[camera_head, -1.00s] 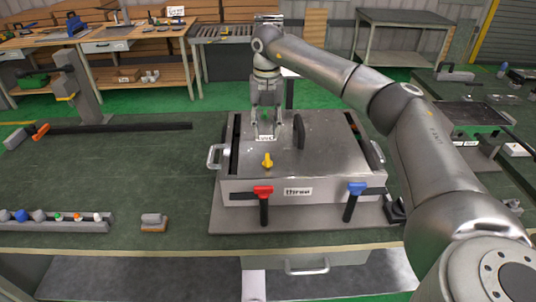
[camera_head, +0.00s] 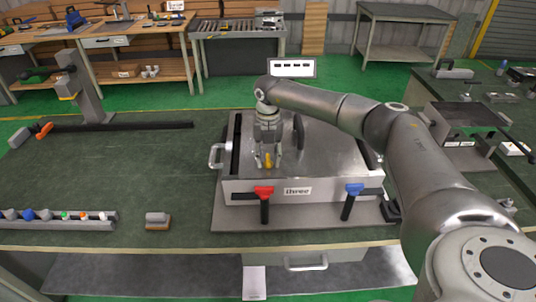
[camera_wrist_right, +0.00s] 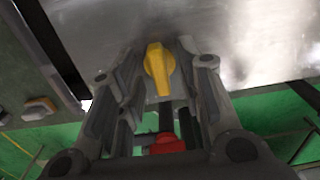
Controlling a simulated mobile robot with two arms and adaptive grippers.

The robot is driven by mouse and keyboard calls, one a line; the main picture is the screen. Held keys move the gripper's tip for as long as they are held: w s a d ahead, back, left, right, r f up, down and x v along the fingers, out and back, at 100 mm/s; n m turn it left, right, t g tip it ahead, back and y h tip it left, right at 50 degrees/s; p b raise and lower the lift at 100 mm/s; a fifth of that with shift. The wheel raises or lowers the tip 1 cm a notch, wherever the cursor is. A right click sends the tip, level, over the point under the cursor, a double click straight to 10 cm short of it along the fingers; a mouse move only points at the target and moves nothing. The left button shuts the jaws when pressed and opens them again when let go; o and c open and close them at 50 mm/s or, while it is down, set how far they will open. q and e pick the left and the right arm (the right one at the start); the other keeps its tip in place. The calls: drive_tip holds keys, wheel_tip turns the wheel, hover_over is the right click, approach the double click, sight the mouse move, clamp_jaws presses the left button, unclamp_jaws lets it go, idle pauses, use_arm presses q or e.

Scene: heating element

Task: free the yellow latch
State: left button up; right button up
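The yellow latch (camera_head: 268,160) is a small knob on the top of the grey metal box (camera_head: 335,150), near its front edge. My right gripper (camera_head: 267,163) points down over it with one finger on each side. In the right wrist view the yellow latch (camera_wrist_right: 159,68) shows between the open fingers of my right gripper (camera_wrist_right: 155,80). Gaps seem to remain beside the latch, though contact is hard to judge. My left gripper is not seen.
A red latch (camera_head: 264,192) and a blue latch (camera_head: 354,189) sit on the box's front, beside a label reading "three". A black upright handle (camera_head: 299,131) stands on the lid right of my gripper. A tray of small knobs (camera_head: 60,220) and a brush-like block (camera_head: 157,220) lie left on the green table.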

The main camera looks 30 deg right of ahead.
clamp_jaws()
drive_tip(key=shift+n, duration=0.3)
drive_tip(key=n+b, duration=0.2)
drive_tip(key=n, duration=0.1)
drive_tip(key=n+b, duration=0.1)
drive_tip(key=n, duration=0.2)
drive_tip(key=shift+n, duration=0.3)
drive_tip(key=n+b, duration=0.2)
drive_tip(key=n, duration=0.3)
drive_tip(key=n+b, duration=0.1)
drive_tip(key=n, duration=0.4)
drive_tip(key=shift+r+n, duration=0.1)
drive_tip(key=shift+n, duration=0.4)
